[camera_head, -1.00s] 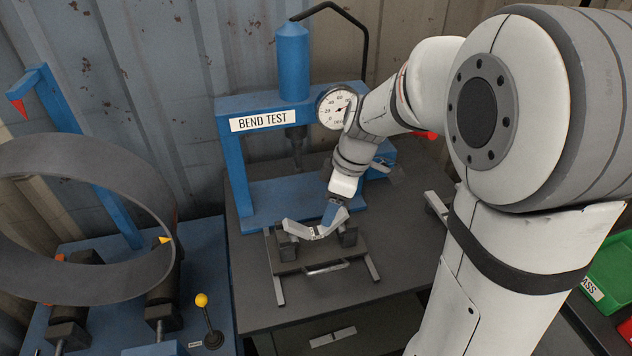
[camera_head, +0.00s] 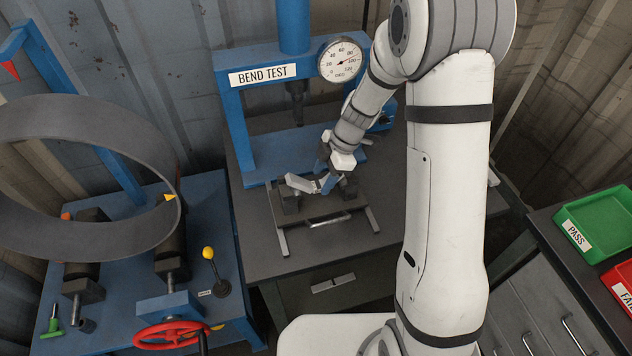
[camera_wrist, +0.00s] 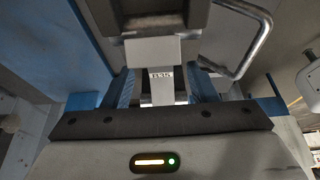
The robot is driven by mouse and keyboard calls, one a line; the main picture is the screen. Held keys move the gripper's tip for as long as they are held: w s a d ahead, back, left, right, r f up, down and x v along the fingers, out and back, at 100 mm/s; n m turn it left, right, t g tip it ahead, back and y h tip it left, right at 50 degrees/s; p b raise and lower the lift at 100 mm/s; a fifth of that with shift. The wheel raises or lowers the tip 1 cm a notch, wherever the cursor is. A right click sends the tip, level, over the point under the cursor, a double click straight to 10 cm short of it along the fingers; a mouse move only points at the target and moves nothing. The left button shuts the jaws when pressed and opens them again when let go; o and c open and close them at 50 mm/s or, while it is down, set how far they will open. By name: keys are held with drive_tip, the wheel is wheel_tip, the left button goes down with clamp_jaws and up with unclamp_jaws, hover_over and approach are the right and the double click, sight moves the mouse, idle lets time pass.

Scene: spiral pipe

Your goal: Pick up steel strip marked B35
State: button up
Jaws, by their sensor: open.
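The steel strip (camera_head: 300,184) is a light grey, bent piece lying across two dark supports of the bend test fixture. In the wrist view the strip (camera_wrist: 162,92) carries the label B35 and runs up under a dark block. My gripper (camera_head: 327,178) is at the strip's right part in the head view and hides some of it. In the wrist view my gripper (camera_wrist: 161,88) has its blue fingers apart, one on each side of the strip. I cannot tell whether either finger touches it.
The blue bend test press (camera_head: 232,104) with its dial (camera_head: 341,59) stands just behind the fixture. A fixture handle (camera_head: 325,221) sticks out in front. A blue roller machine (camera_head: 215,300) with a large ring (camera_head: 150,139) is at left. Green (camera_head: 600,225) and red (camera_head: 622,285) bins are at right.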

drive_tip(key=shift+a+f, duration=0.25)
drive_tip(key=shift+f, duration=0.45)
drive_tip(key=shift+s, duration=0.1)
drive_tip(key=shift+c, duration=0.4)
clamp_jaws()
drive_tip(key=shift+r, duration=0.1)
